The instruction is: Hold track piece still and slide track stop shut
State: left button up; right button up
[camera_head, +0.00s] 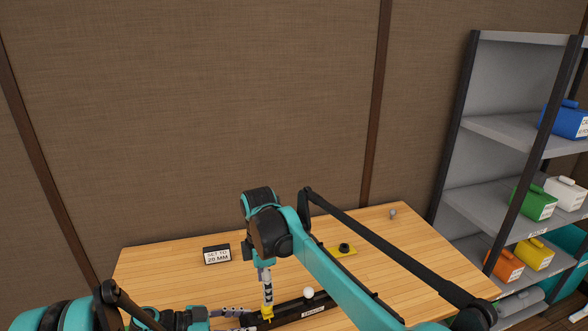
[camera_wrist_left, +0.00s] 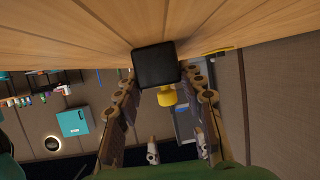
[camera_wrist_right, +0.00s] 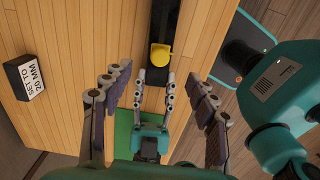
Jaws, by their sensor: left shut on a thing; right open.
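The black track piece (camera_head: 318,306) lies along the front of the table, with a label on its side. The yellow track stop (camera_head: 267,313) is near its left end; it also shows in the right wrist view (camera_wrist_right: 160,54). My left gripper (camera_wrist_right: 154,82) is shut on the track's end, its fingers on both sides; the end face (camera_wrist_left: 156,66) fills the gap in the left wrist view. My right gripper (camera_head: 267,300) points down above the stop, open, with its fingers spread wide in the right wrist view (camera_wrist_right: 160,78). I cannot tell whether it touches the stop.
A white ball (camera_head: 308,293) rests at the track, right of the stop. A sign reading "SET TO 20 MM" (camera_head: 217,255) stands behind at left. Shelves (camera_head: 500,131) stand at right.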

aim_at(267, 307)
notch_tip(267, 307, down, 9)
jog(key=shift+f, duration=0.15)
dwell(0.4)
jog(key=shift+c, duration=0.3)
jog(key=c, duration=1)
